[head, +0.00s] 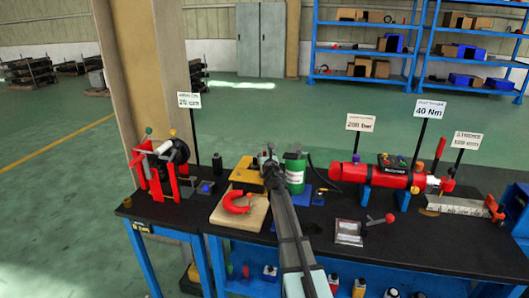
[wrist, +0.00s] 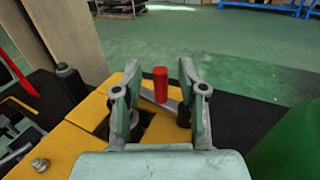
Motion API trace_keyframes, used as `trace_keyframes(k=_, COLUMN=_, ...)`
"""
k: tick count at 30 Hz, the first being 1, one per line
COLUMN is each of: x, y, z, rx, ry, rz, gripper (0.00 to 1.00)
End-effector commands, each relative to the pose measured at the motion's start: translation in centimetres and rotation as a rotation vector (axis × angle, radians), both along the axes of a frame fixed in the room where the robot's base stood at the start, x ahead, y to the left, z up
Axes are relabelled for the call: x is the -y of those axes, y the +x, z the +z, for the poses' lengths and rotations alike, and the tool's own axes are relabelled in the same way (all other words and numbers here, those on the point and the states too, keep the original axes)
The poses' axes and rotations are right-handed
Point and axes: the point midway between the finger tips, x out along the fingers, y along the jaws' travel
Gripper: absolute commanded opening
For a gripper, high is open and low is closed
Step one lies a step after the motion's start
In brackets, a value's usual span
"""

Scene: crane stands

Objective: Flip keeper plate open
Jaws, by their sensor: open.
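In the wrist view, a yellow block (wrist: 70,145) fills the lower left, with a dark opening near its middle. A flat grey bar or plate (wrist: 171,104) with an upright red grip (wrist: 160,84) shows past its edge; this looks like the keeper plate, lying flat. My gripper (wrist: 159,72) is open, with the red grip between its fingers and no clear contact. In the head view, my gripper (head: 268,160) is over the yellow block (head: 245,175), and my arm hides part of the block and the plate.
A green canister (head: 295,172) stands close right of my gripper, also in the wrist view (wrist: 288,145). A red shackle (head: 237,204) lies on a wooden board (head: 250,222) in front. A red clamp stand (head: 160,170) is left; a red cylinder (head: 370,175) is right.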

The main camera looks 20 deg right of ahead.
Motion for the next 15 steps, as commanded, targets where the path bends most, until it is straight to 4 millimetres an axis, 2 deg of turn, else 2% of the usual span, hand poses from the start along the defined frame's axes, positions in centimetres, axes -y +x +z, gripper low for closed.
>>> trace_keyframes(k=1, x=0.2, y=0.8, z=0.0, rx=0.0, ry=0.0, rz=0.0, gripper=0.41)
trace_keyframes(k=6, x=0.4, y=1.7, z=0.0, rx=0.0, ry=0.0, rz=0.0, gripper=0.41)
trace_keyframes(k=15, x=0.5, y=1.8, z=0.0, rx=0.0, ry=0.0, rz=0.0, gripper=0.41)
